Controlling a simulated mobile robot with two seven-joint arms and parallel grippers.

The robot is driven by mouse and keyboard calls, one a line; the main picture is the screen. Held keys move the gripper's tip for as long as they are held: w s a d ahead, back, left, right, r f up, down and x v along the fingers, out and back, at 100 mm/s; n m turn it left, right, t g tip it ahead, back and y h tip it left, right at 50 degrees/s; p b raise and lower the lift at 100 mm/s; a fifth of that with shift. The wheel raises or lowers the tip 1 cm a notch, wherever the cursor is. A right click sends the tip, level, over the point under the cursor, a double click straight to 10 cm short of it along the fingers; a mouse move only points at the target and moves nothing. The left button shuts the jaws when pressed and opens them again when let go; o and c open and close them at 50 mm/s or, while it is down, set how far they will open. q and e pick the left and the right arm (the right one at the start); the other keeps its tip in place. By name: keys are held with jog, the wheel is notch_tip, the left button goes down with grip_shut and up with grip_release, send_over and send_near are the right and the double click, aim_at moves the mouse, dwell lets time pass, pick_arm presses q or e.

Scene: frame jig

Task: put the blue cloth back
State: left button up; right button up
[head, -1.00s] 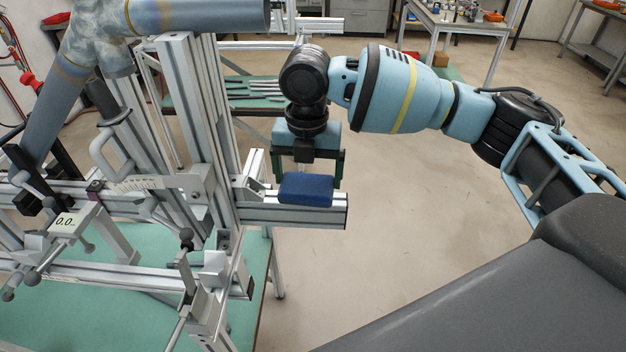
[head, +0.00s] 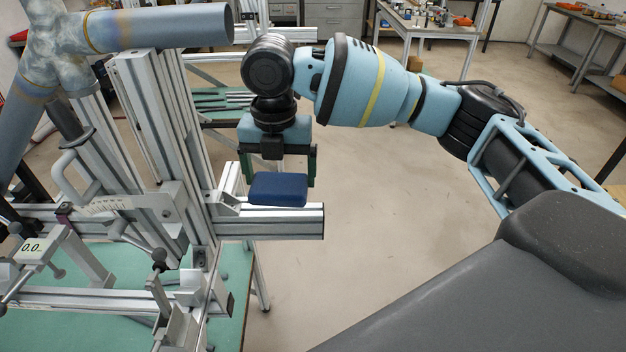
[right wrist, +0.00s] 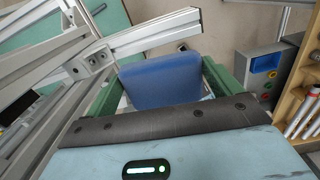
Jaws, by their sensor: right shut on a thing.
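The blue cloth (head: 278,190) is a folded, dark blue pad at the free end of a horizontal aluminium beam (head: 308,222) of the frame jig. My right gripper (head: 277,178) points down over that beam end, its green fingers on either side of the cloth, shut on it. In the right wrist view the cloth (right wrist: 163,80) stands between the green fingers (right wrist: 165,95), with the beam behind it. Whether the cloth's underside touches the beam or hangs just above it, I cannot tell. My left gripper is not in view.
Jig uprights (head: 150,120), clamps and a thick grey-blue pipe (head: 165,28) crowd the left. A green-topped table (head: 232,285) lies under the jig. The floor (head: 390,190) right of the beam is clear. A white workbench (head: 430,22) stands at the back.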

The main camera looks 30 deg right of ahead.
aim_at(301, 181)
jog(key=m, duration=0.2)
jog(key=f+m, duration=0.1)
jog(key=m, duration=0.1)
jog(key=s+d+m, duration=0.1)
jog(key=m, duration=0.1)
jog(key=shift+f+m, duration=0.15)
jog(key=shift+m, duration=0.15)
jog(key=m, duration=0.3)
jog(key=shift+s+d+f+m, duration=0.15)
jog(key=shift+d+f+m, duration=0.15)
jog(key=shift+m, duration=0.1)
jog(key=m, duration=0.3)
jog(key=shift+s+d+f+m, duration=0.15)
jog(key=shift+s+f+m, duration=0.1)
jog(key=shift+f+m, duration=0.1)
jog(key=m, duration=0.2)
jog(key=f+m, duration=0.1)
jog(key=m, duration=0.1)
jog(key=s+d+m, duration=0.1)
jog(key=m, duration=0.2)
jog(key=shift+f, duration=0.15)
jog(key=m, duration=0.3)
jog(key=f+m, duration=0.1)
jog(key=m, duration=0.1)
jog(key=shift+s+d, duration=0.25)
jog(key=shift+s, duration=0.15)
jog(key=m, duration=0.3)
jog(key=shift+s+d+f+m, duration=0.2)
jog(key=shift+s+m, duration=0.05)
